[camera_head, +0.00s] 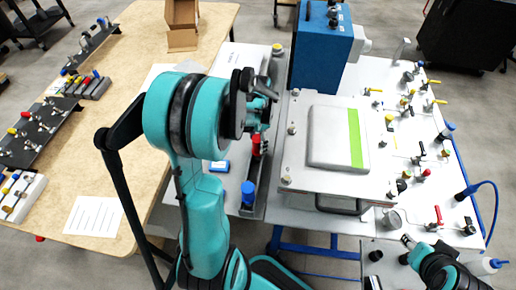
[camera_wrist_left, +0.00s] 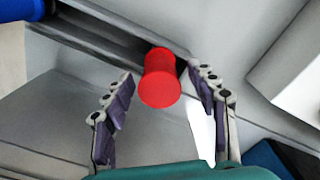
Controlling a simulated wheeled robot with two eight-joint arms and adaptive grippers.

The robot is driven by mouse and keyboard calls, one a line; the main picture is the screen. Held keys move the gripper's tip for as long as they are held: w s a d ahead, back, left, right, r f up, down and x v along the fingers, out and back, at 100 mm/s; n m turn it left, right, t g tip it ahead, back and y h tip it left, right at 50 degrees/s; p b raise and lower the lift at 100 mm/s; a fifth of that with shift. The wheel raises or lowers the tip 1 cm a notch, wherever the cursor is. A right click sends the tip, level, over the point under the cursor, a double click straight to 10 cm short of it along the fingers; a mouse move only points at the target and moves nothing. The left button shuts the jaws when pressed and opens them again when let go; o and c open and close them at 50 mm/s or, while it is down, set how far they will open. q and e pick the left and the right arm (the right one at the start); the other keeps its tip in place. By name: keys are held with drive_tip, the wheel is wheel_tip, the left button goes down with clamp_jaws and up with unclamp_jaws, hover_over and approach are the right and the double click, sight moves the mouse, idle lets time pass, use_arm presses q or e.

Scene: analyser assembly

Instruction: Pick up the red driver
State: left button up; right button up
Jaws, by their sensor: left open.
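The red driver (camera_head: 256,146) stands in a narrow dark rack on the left part of the white workbench, partly hidden behind my left arm and gripper in the head view. In the left wrist view its round red handle (camera_wrist_left: 160,80) points toward the camera. My left gripper (camera_head: 264,108) is above it, open, with one purple-padded finger on each side of the handle. The fingers look apart from it. My right gripper (camera_head: 407,242) is at the lower right, far from the driver; its jaws are too small to judge.
A blue-handled driver (camera_head: 248,190) stands in the same rack, nearer the front. A blue machine (camera_head: 322,45) and a plate with a grey, green-striped block (camera_head: 338,138) are to the right. A wooden table (camera_head: 130,75) is at left.

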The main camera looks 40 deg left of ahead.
use_arm(q)
clamp_jaws()
drive_tip(key=shift+r, duration=0.1)
